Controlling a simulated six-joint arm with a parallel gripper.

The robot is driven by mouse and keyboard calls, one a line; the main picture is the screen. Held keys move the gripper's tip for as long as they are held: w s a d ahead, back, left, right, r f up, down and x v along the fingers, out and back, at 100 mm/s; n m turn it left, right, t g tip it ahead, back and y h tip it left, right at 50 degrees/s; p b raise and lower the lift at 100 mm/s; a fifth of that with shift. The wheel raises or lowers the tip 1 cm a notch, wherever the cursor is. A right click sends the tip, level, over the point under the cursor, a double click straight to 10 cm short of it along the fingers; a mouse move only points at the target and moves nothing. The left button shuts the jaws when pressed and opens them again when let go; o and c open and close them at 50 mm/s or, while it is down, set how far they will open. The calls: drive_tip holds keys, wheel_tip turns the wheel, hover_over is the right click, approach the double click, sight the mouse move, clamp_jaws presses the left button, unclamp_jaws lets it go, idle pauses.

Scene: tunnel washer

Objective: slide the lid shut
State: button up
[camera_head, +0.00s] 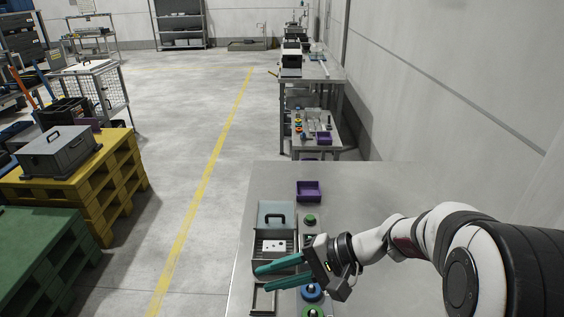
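A grey-green lid (288,211) with a dark arched handle (275,216) covers the far part of a grey box, the washer (260,263), on the grey table. The near part of the washer is uncovered. A white block with dark dots (274,246) lies in the uncovered part. My gripper (260,279) has two teal fingers that point left, spread apart with nothing visible between them. It is over the near end of the washer, on the near side of the lid and apart from the handle. The fingers hide part of the washer's near end.
A purple bin (309,191) stands beyond the washer. A green knob (309,220), a blue knob (311,291) and another green knob (314,312) stand to its right. A small open tray (263,300) is nearby. The table's right side beyond my arm is clear.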

drive_tip(key=w+d+f+m+t+y, duration=0.1)
drive_tip(key=w+d+f+t+y, duration=0.2)
drive_tip(key=w, duration=0.6)
drive_tip(key=m+t+h, duration=0.3)
drive_tip(key=m+t, duration=0.1)
drive_tip(key=t, duration=0.4)
approach(280, 227)
drive_tip(key=s+d+r, duration=0.3)
drive_tip(key=d+r, duration=0.1)
drive_tip(key=shift+s+d, duration=0.15)
drive_tip(key=shift+s, duration=0.25)
drive_tip(key=x, duration=1.5)
drive_tip(key=shift+w+a+f, duration=0.1)
drive_tip(key=shift+a, duration=0.25)
clamp_jaws()
